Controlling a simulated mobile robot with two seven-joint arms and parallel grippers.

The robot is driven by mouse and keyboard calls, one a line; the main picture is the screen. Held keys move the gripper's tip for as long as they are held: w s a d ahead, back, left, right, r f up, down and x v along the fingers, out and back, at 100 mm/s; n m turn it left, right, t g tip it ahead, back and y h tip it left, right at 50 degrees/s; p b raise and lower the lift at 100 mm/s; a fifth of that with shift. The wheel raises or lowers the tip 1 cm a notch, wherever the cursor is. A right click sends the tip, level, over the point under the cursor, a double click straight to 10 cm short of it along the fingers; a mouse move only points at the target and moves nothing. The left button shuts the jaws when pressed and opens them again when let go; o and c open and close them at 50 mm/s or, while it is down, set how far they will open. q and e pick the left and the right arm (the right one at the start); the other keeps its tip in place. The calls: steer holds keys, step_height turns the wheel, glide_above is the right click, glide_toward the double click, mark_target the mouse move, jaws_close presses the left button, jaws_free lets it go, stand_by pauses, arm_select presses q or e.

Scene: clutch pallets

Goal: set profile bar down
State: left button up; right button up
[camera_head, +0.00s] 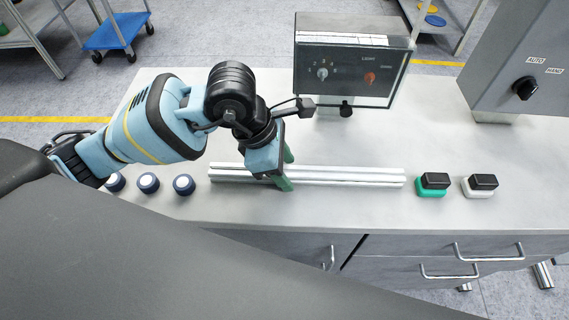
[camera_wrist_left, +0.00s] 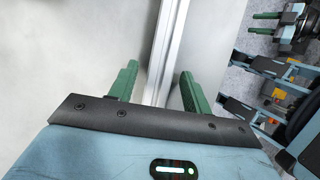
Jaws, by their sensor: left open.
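The silver profile bar (camera_head: 350,176) lies flat along the front part of the light worktop. It also shows in the left wrist view (camera_wrist_left: 166,50), running away between the fingers. My left gripper (camera_head: 287,170) is over the bar, left of its middle, with one green finger on the far side and one on the near side. In the left wrist view the green fingers of my left gripper (camera_wrist_left: 158,85) are apart, with gaps between them and the bar. My right gripper is not in the head view.
Several dark round knobs (camera_head: 149,183) stand left of the bar. A green-based block (camera_head: 433,184) and a white-based block (camera_head: 480,186) stand to its right. A control box (camera_head: 350,60) and a grey cabinet (camera_head: 520,60) stand behind. The worktop (camera_head: 440,130) between is clear.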

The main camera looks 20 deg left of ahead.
arm_select(q)
steer(key=v, duration=1.2)
